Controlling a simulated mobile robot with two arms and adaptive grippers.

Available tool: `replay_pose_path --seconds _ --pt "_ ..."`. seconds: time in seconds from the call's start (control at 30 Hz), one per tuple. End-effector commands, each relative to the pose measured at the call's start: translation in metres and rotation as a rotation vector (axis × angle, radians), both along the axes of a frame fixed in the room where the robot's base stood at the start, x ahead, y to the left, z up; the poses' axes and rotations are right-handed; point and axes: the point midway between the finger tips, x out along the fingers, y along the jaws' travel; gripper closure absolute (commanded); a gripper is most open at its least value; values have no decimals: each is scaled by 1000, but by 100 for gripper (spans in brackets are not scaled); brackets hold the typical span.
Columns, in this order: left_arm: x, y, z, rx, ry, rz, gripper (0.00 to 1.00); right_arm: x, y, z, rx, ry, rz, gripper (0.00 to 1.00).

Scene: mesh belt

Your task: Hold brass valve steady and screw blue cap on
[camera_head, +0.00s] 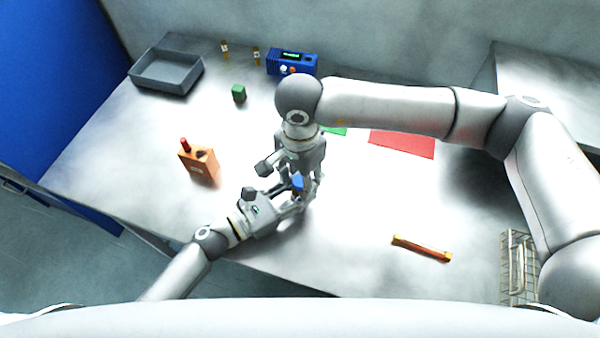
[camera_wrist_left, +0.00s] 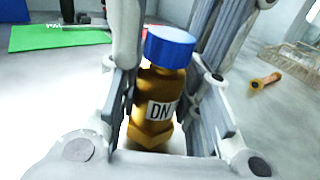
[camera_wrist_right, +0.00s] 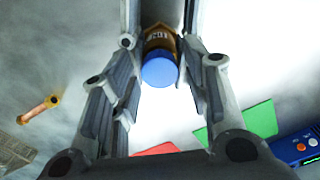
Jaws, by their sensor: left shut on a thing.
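The brass valve (camera_wrist_left: 156,108), with a "DN" label, stands upright between the fingers of my left gripper (camera_wrist_left: 158,112), which is shut on its body. The blue cap (camera_wrist_left: 170,47) sits on top of the valve; I cannot tell how tightly. The cap also shows in the head view (camera_head: 298,182) and the right wrist view (camera_wrist_right: 159,68). My right gripper (camera_wrist_right: 160,40) comes from above with its fingers open on either side of the cap and valve top. The grippers mostly hide the valve in the head view.
An orange block with a red knob (camera_head: 199,163) stands left of the grippers. A red mat (camera_head: 403,144), orange-yellow bar (camera_head: 421,247) and wire basket (camera_head: 517,268) lie right.

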Motion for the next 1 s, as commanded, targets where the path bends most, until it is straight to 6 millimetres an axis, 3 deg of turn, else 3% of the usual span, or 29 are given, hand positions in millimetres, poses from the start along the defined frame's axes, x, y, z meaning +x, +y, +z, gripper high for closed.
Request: replay_pose_path --seconds 0.03,0.3,0.33,0.5,0.83,1.0 --pt "0 0 -1 0 1 0 100 0 0 0 0 0 0 67" --pt "0 0 -1 0 1 0 100 0 0 0 0 0 0 100" --pt "0 0 -1 0 1 0 100 0 0 0 0 0 0 71" --pt "0 0 -1 0 1 0 100 0 0 0 1 -1 0 52" --pt "0 0 -1 0 1 0 100 0 0 3 1 -1 0 52" --pt "0 0 -1 0 1 0 100 1 0 19 1 -3 2 52"
